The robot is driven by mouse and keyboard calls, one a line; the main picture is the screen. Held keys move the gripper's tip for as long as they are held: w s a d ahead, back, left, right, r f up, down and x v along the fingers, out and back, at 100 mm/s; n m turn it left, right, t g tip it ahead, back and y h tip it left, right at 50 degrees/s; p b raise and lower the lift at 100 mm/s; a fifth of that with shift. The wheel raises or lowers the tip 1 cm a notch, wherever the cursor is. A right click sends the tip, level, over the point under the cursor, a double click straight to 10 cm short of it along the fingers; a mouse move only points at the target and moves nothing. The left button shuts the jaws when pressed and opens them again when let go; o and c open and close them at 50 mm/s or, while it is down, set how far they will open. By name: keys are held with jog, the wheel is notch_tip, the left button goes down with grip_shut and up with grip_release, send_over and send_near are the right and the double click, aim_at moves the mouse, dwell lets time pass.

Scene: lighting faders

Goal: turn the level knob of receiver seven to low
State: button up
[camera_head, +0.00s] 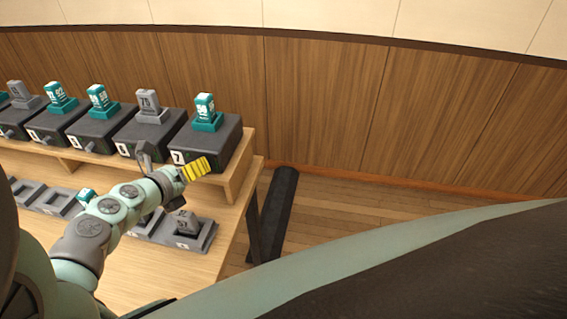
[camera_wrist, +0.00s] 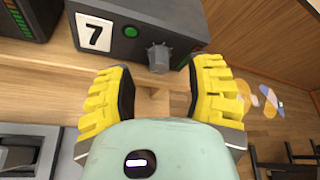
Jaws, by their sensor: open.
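Receiver seven (camera_head: 212,141) is a dark box at the right end of the raised wooden shelf, with a teal piece marked with white digits standing on top. Its white "7" label (camera_wrist: 93,33) and a green light show in the wrist view. Its dark level knob (camera_wrist: 158,57) sticks out of the front face, right of the label. My gripper (camera_wrist: 155,85) has two yellow ribbed fingers, spread apart just in front of the knob, with nothing between them. In the head view my gripper (camera_head: 196,169) is in front of the box and the knob is hidden.
Several similar receivers, such as the neighbouring one (camera_head: 146,133), line the shelf to the left. Grey trays (camera_head: 205,232) lie on the lower table (camera_head: 200,264).

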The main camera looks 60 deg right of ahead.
jog(key=v, duration=0.9)
jog(key=shift+a, duration=0.25)
jog(key=shift+r, duration=0.1)
